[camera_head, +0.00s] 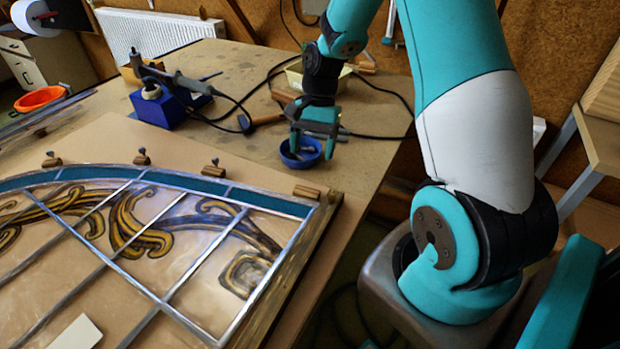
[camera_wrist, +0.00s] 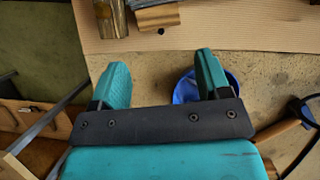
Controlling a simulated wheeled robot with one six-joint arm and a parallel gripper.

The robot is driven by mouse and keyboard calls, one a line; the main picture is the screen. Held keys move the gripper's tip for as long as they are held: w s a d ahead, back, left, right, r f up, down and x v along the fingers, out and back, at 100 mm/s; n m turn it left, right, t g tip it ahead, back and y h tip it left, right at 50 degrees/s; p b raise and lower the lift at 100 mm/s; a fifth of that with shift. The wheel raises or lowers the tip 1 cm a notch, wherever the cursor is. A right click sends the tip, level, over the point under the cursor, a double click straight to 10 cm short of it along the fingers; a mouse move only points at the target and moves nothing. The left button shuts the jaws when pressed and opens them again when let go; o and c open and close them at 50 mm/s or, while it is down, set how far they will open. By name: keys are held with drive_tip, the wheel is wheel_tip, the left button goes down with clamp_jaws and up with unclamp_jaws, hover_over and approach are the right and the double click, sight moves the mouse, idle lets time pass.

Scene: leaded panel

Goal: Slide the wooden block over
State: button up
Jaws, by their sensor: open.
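Several small wooden blocks sit along the curved edge of the leaded panel (camera_head: 165,295). The nearest to my gripper is a brown wooden block (camera_head: 306,191) at the panel's right corner. My gripper (camera_head: 313,152) hangs open over the bench, near a small blue bowl (camera_head: 301,154), apart from the block.
The blue bowl (camera_wrist: 187,90) shows behind the right finger. A wooden strip (camera_wrist: 112,19) lies beside the block. A blue soldering stand (camera_head: 160,111), black cables and a wood-handled hammer (camera_head: 262,120) lie on the bench. The bench's edge drops away at right.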

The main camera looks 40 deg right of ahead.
sight(306, 194)
drive_tip(key=p+x, duration=0.1)
drive_tip(key=x, duration=0.8)
drive_tip(key=c, duration=0.6)
